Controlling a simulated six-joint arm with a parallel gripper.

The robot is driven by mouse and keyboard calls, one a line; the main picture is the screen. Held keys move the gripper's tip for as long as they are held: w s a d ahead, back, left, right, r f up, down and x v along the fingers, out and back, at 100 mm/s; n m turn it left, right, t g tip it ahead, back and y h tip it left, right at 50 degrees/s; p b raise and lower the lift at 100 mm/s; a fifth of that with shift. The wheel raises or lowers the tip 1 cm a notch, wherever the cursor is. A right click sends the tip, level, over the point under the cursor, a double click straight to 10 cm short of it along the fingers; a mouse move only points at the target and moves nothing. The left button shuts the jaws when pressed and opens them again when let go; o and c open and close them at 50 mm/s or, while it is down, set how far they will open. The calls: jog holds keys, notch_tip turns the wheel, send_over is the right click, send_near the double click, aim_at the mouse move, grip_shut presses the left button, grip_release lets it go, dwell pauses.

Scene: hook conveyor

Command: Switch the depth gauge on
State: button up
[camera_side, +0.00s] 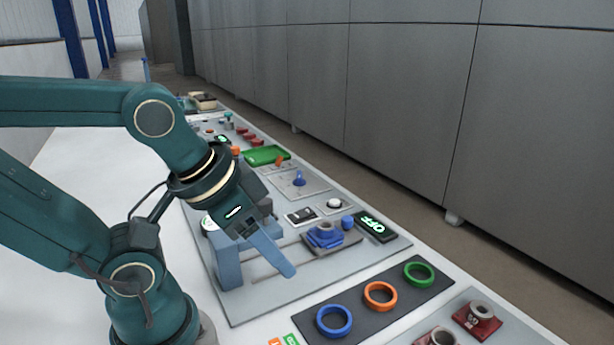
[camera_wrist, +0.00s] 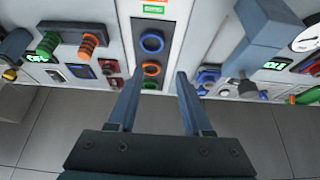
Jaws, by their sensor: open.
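The depth gauge appears to be the blue-grey stand (camera_side: 228,265) with a round white dial, on a grey plate; it also shows at the right of the wrist view (camera_wrist: 262,35), with the dial (camera_wrist: 309,38) at the edge. A black display (camera_side: 376,227) at the plate's right end reads OFF in green. A small black-and-white switch (camera_side: 300,216) lies behind the stand. My gripper (camera_side: 288,270) hangs over the plate in the side view, partly hiding the stand. In the wrist view my gripper (camera_wrist: 159,77) is open, with nothing between its fingers.
A blue ringed part (camera_side: 324,238) sits on the plate near the display. A dark panel (camera_side: 349,318) with blue, orange and green rings lies to the right. A blue-knobbed lever plate (camera_side: 299,186) and green tray (camera_side: 266,155) stand farther back. Grey cabinets line the far side.

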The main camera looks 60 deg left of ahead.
jog(key=shift+c, duration=0.3)
jog(key=c, duration=0.5)
jog(key=shift+m, duration=0.3)
grip_shut()
jog(key=w+a+r+m, duration=0.2)
jog(key=w+r+m, duration=0.1)
jog(key=w+r, duration=0.4)
jog(key=w+a+r, duration=0.2)
jog(key=w+a, duration=0.5)
jog(key=w, duration=0.1)
jog(key=a+f+n, duration=0.1)
jog(key=a+f, duration=0.3)
jog(key=a, duration=0.5)
jog(key=w+a+f+n+g, duration=0.1)
jog(key=a+f, duration=0.3)
jog(key=a, duration=0.5)
jog(key=shift+w+f+n+g, duration=0.25)
jog(key=shift+f+n+g, duration=0.05)
jog(key=shift+n, duration=0.5)
